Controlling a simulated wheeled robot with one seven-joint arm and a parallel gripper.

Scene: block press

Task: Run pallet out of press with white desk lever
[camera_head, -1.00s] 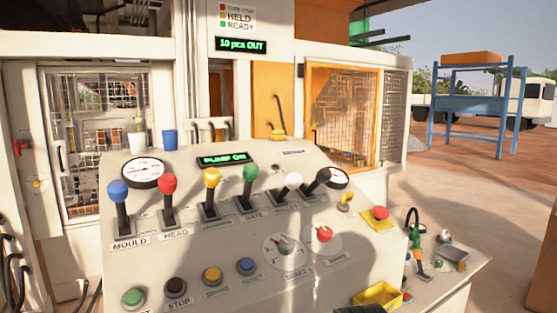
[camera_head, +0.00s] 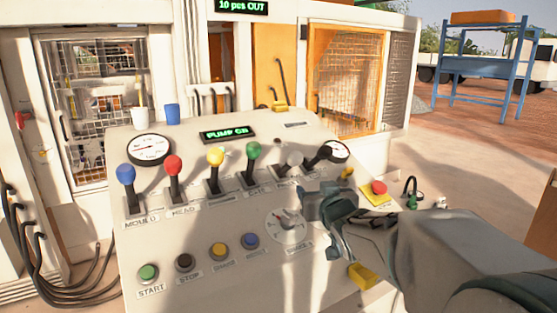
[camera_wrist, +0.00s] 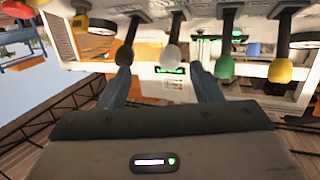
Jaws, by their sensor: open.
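The white desk lever (camera_head: 293,159) stands on the sloping desk between the green lever (camera_head: 253,150) and a black-knobbed lever (camera_head: 325,154). Its knob looks grey in shadow. In the wrist view the white knob (camera_wrist: 169,57) shows between the two fingertips, with the black knob (camera_wrist: 124,56) close by the left finger and the green knob (camera_wrist: 224,67) just right of the right finger. My gripper (camera_head: 318,200) is open and empty, over the desk below and right of the white lever. Contact with any lever cannot be told. I cannot make out the pallet.
Blue (camera_head: 126,175), red (camera_head: 174,166) and yellow (camera_head: 215,157) levers line the desk's left. A red stop button (camera_head: 379,188) sits right, near my arm. Coloured push buttons (camera_head: 185,262) run along the front. An orange mesh door (camera_head: 343,90) stands behind.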

